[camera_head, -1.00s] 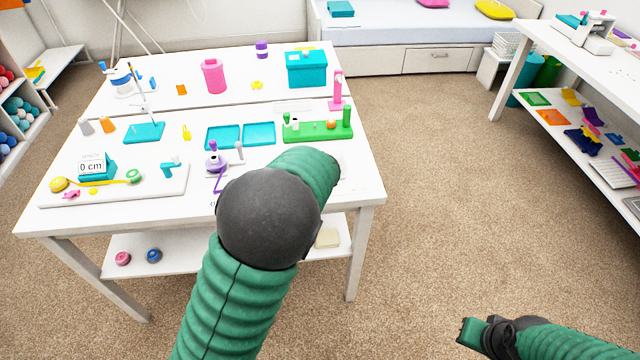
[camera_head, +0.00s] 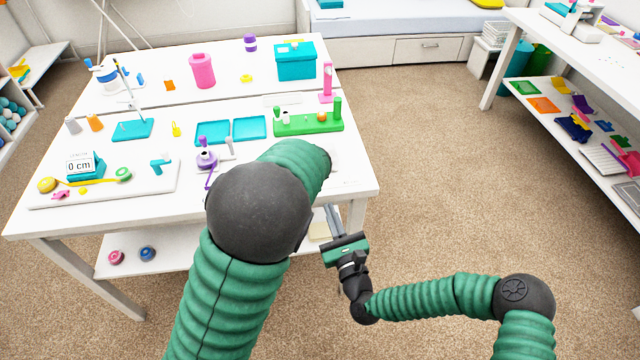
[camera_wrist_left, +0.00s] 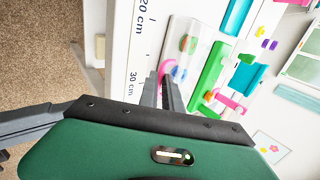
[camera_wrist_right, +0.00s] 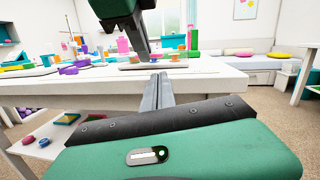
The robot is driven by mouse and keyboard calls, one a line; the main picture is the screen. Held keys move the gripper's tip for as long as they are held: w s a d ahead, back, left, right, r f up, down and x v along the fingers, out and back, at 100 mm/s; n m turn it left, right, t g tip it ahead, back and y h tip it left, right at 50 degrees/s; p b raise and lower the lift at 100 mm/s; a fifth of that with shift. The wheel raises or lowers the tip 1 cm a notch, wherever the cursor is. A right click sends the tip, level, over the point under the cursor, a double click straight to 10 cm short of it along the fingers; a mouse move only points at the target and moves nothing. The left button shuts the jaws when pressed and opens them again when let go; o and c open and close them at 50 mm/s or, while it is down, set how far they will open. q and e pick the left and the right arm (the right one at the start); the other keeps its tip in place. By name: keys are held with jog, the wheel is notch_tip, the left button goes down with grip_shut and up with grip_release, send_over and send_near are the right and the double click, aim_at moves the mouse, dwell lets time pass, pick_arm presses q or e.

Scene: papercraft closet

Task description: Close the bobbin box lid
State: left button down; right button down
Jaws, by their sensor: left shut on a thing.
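The bobbin box (camera_wrist_left: 186,48) is a clear, pale case with coloured round bobbins inside, at the table's near right edge in the left wrist view. In the head view my left arm hides it. My left gripper (camera_wrist_left: 163,84) is shut at the box's near side, on a small pink piece (camera_wrist_left: 164,69) at the box's edge. I cannot tell how far the lid stands open. My left gripper also shows over the table in the right wrist view (camera_wrist_right: 140,52). My right gripper (camera_head: 331,210) is shut and empty, off the table's near right corner.
On the white table (camera_head: 345,183), a green stand (camera_head: 300,127) and two teal trays (camera_head: 249,128) lie beyond the box. A white board with a measuring tape (camera_head: 124,174) is on the left. A lower shelf (camera_head: 190,262) lies under the table. The carpet on the right is free.

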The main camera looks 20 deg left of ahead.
jog(key=x, duration=0.9)
jog(key=shift+w+a, duration=0.1)
jog(key=shift+a, duration=0.1)
pick_arm(q)
jog(key=shift+s, duration=0.1)
pick_arm(e)
jog(key=shift+w+a+r, duration=0.15)
jog(key=shift+w+r, duration=0.05)
jog(key=shift+r, duration=0.5)
pick_arm(q)
jog(key=shift+f, duration=0.1)
pick_arm(e)
jog(key=shift+r, duration=0.15)
pick_arm(q)
jog(key=shift+d, duration=0.1)
jog(key=c, duration=1.5)
grip_release()
